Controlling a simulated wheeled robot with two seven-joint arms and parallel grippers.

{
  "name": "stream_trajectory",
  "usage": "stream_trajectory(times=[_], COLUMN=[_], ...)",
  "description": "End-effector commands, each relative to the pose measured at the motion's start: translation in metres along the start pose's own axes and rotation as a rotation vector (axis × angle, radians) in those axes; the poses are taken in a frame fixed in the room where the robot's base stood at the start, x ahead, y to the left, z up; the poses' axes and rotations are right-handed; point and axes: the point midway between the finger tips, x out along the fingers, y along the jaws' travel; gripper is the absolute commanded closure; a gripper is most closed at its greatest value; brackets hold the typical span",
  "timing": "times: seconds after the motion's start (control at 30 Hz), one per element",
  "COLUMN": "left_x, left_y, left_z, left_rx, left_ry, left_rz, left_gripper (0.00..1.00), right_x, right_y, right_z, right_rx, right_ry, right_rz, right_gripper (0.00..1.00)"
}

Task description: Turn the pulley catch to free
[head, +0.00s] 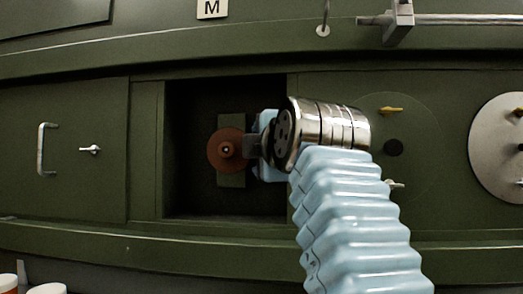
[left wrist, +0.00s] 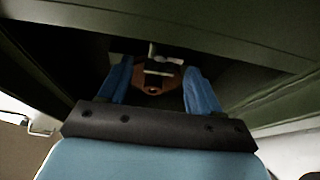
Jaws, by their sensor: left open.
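A round brown pulley (head: 226,160) sits on a green-grey bracket (head: 232,181) inside the dark open bay. It also shows in the left wrist view (left wrist: 140,80). A small pale bar (left wrist: 166,60) with a short peg lies across the pulley's far side there; it looks like the catch, but I cannot tell how it is turned. My left gripper (head: 260,147) reaches into the bay from the right, just beside the pulley. In the left wrist view its blue fingers (left wrist: 157,75) are apart, with the pulley showing between and beyond them. My right gripper is not in view.
The bay's dark frame (head: 147,150) bounds the opening on the left. A panel with a handle (head: 43,149) is farther left. To the right are yellow (head: 391,110) and white (head: 394,184) latches and a pale disc (head: 497,148). A metal rail (head: 455,19) runs above.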

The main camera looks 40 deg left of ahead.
Motion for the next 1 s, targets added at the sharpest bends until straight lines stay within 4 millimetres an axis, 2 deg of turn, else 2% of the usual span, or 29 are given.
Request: stream_trajectory(times=[0.3, 0.5, 0.7, 1.0], left_x=[-0.073, -0.112, -0.13, -0.131], left_y=[-0.001, 0.0, -0.001, -0.001], left_z=[0.001, 0.0, 0.0, 0.0], left_rx=[0.0, 0.0, -0.001, -0.001], left_ry=[-0.004, -0.002, -0.001, -0.001], left_rz=[0.004, 0.003, 0.001, 0.0], left_gripper=[0.36, 0.36, 0.36, 0.36], right_x=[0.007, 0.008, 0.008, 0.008], right_y=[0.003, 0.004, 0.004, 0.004], right_z=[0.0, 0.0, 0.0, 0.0], right_rx=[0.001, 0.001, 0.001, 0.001], right_ry=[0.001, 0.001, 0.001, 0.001], right_rz=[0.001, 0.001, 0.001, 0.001], right_gripper=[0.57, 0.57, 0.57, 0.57])
